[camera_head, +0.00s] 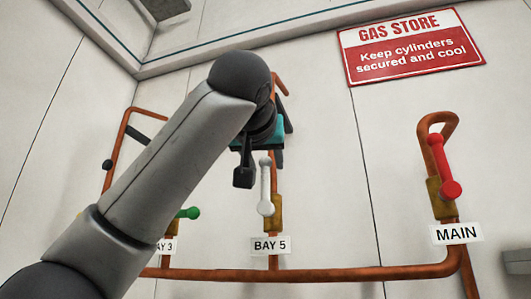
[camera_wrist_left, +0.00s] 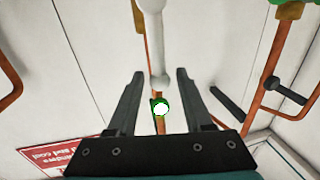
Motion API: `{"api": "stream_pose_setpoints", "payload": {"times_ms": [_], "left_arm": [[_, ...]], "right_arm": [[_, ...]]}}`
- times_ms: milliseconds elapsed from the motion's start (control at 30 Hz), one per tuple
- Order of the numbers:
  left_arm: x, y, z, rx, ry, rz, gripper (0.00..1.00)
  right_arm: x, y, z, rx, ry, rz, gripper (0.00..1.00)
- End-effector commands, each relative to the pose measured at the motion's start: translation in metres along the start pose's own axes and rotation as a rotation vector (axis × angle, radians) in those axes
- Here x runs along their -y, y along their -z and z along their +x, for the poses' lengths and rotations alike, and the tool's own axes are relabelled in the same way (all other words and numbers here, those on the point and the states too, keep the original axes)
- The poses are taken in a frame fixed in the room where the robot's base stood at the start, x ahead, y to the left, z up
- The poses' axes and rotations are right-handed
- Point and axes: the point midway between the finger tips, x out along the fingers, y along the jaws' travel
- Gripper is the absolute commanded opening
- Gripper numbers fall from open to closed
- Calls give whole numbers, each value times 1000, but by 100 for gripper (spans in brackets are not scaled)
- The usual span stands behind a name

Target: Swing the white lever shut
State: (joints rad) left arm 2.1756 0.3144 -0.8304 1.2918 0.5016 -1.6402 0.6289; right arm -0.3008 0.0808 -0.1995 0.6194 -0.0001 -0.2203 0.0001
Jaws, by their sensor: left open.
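The white lever (camera_head: 265,187) stands upright, in line with the copper pipe, above the BAY 5 label (camera_head: 270,245). My left gripper (camera_head: 262,167) is just above the lever in the head view, its fingers pointing down and its arm coming from the lower left. In the left wrist view, the white lever (camera_wrist_left: 152,35) comes down from the top edge, with its rounded end between the tips of my open left gripper (camera_wrist_left: 160,75). I cannot tell whether either finger touches it. My right gripper is not in view.
A green lever (camera_head: 188,213) is to the left, partly hidden by my arm. A red lever (camera_head: 442,168) stands on the right above the MAIN label (camera_head: 457,233). A copper pipe (camera_head: 350,274) runs along below. The wall between BAY 5 and MAIN is bare.

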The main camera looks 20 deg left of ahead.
Motion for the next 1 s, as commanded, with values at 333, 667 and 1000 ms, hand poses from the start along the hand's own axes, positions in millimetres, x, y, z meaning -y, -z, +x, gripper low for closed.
{"api": "stream_pose_setpoints", "payload": {"times_ms": [333,667,1000], "left_arm": [[0,-1,15,0,-1,0,51],[0,-1,14,0,0,0,28],[0,0,14,0,0,0,0]], "right_arm": [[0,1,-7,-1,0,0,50],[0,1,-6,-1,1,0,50],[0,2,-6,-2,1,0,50]]}}
